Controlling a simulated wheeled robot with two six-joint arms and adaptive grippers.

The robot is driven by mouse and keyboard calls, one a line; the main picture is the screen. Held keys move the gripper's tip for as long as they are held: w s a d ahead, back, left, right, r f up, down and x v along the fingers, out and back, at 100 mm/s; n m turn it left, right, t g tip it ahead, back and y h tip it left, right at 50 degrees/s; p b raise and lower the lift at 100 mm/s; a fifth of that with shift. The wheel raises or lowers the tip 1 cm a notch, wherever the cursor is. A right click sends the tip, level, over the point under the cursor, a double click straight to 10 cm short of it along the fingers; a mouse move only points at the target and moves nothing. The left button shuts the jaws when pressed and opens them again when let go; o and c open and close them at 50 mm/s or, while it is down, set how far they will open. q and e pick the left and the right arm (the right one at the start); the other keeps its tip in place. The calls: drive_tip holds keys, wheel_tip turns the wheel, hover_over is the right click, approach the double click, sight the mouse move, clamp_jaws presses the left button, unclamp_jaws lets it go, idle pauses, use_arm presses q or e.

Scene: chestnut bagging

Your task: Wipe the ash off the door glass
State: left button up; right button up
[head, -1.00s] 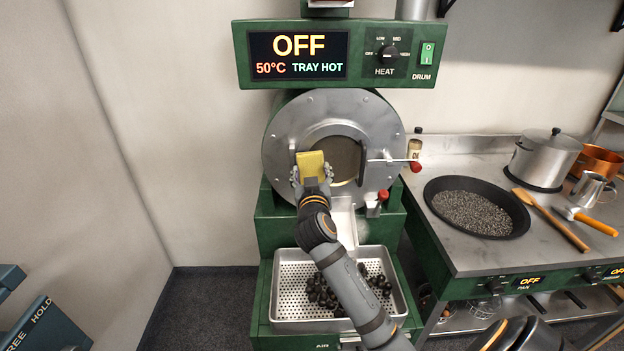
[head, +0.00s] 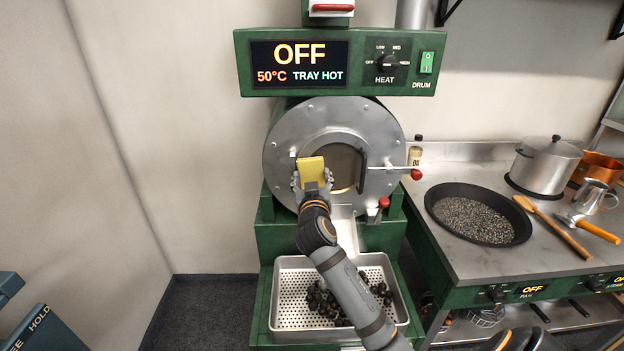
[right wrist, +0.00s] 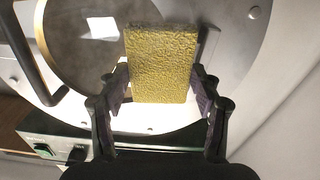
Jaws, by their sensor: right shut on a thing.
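The round grey door (head: 290,125) of the green roaster carries a round glass window (head: 343,163). The glass looks brownish and dull in the head view, and the right wrist view shows it (right wrist: 85,60) with a bright reflection. My right gripper (head: 312,183) is shut on a yellow sponge (head: 311,171), which also shows in the right wrist view (right wrist: 161,62). The sponge is in front of the left part of the window and its rim. Whether it touches the glass cannot be told. My left gripper is not clearly in view.
A dark handle bar (head: 363,170) and a red-knobbed latch (head: 415,174) stick out on the door's right. A perforated tray (head: 284,310) with dark chestnuts lies below. A pan (head: 480,214) and pot (head: 543,166) stand on the right counter.

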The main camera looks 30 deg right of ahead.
sight(332, 170)
drive_tip(key=shift+w+d, duration=0.25)
drive_tip(key=shift+w, duration=0.15)
drive_tip(key=shift+s, duration=0.1)
drive_tip(key=shift+s+d+r+p, duration=0.15)
drive_tip(key=shift+s+d, duration=0.45)
drive_tip(key=shift+d, duration=0.4)
drive_tip(key=shift+s+d+f+p, duration=0.1)
drive_tip(key=shift+s+d, duration=0.5)
drive_tip(key=shift+d, duration=0.4)
drive_tip(key=shift+s+d+r+p, duration=0.15)
drive_tip(key=shift+s+d, duration=0.45)
drive_tip(key=shift+d, duration=0.4)
drive_tip(key=shift+a+f, duration=0.1)
drive_tip(key=shift+w+a+f+b, duration=0.25)
drive_tip(key=shift+w+a+b, duration=0.05)
drive_tip(key=shift+a+b, duration=0.1)
drive_tip(key=shift+w+a+r+b, duration=0.15)
drive_tip(key=shift+w+a, duration=0.2)
drive_tip(key=shift+a, duration=0.2)
drive_tip(key=shift+w+a+r+b, duration=0.15)
drive_tip(key=shift+w+a, duration=0.15)
drive_tip(key=shift+a, duration=0.2)
